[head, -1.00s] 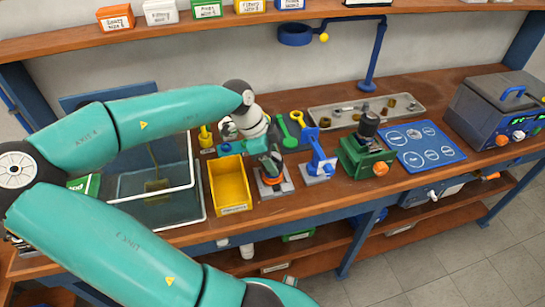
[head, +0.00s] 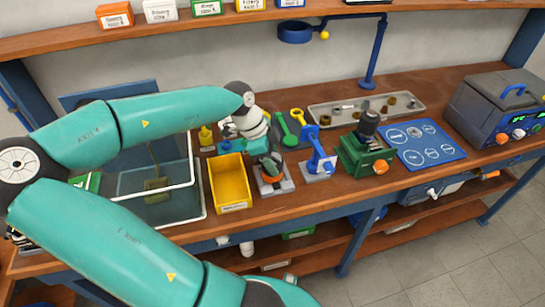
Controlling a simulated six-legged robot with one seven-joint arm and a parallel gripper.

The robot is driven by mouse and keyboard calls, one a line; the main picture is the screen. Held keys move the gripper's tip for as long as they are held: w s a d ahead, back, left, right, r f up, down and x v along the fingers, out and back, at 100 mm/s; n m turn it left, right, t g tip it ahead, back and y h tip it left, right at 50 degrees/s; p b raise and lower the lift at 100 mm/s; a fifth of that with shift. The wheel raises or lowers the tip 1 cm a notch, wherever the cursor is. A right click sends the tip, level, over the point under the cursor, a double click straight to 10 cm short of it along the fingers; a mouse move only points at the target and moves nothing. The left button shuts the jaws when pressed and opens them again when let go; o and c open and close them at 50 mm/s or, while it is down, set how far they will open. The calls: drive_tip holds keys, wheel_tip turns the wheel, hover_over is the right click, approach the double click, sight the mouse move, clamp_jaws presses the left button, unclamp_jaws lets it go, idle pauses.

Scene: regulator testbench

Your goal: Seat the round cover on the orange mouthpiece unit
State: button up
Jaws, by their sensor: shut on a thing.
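The orange mouthpiece unit (head: 273,183) sits on a pale square base on the bench, right of the yellow bin. Only its front part shows, because my gripper stands over it. My gripper (head: 269,164) points down just above or at the unit, with its dark fingers closed. It is shut on a small dark thing, which I take to be the round cover. The cover's outline is mostly hidden by the fingers and too small to make out. I cannot tell whether the cover touches the unit.
A yellow bin (head: 230,183) stands close left, beside a water tank (head: 160,190). A blue press-like fixture (head: 319,160) stands close right, then a green fixture (head: 364,150). Behind are green (head: 286,130) and yellow tools and a grey parts tray (head: 340,108). A blue mat (head: 422,143) lies right.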

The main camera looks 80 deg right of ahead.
drive_tip(key=shift+f, duration=1.05)
idle(0.7)
drive_tip(key=o, duration=1.1)
drive_tip(key=shift+c, duration=0.2)
drive_tip(key=shift+o, duration=0.4)
drive_tip(key=o, duration=0.4)
drive_tip(key=shift+c, duration=0.2)
drive_tip(key=shift+r, duration=4)
